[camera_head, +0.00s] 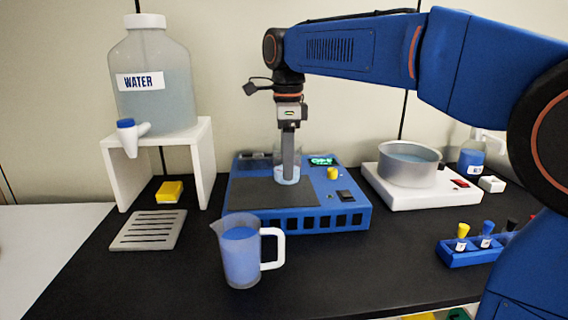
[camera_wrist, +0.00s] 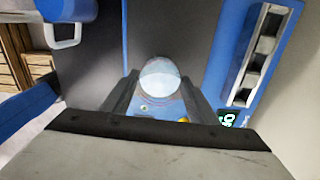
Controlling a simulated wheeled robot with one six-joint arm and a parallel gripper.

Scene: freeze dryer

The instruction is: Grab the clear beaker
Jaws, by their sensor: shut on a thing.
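The clear beaker (camera_head: 287,177) stands on the dark top plate of the blue device (camera_head: 330,214), with a pale content low inside it. My gripper (camera_head: 288,172) reaches straight down over it, and its fingers hide part of the beaker. In the wrist view the beaker (camera_wrist: 160,78) sits between the two finger ends of my gripper (camera_wrist: 158,92), seen from above. The fingers are shut on the beaker. Whether its base is lifted from the plate I cannot tell.
A pitcher of blue liquid (camera_head: 240,255) stands in front of the device. A water jug (camera_head: 155,80) on a white stand (camera_head: 205,160) is at left. A metal pot (camera_head: 408,165) on a white hot plate (camera_head: 395,192) and a blue vial rack (camera_head: 470,252) are at right.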

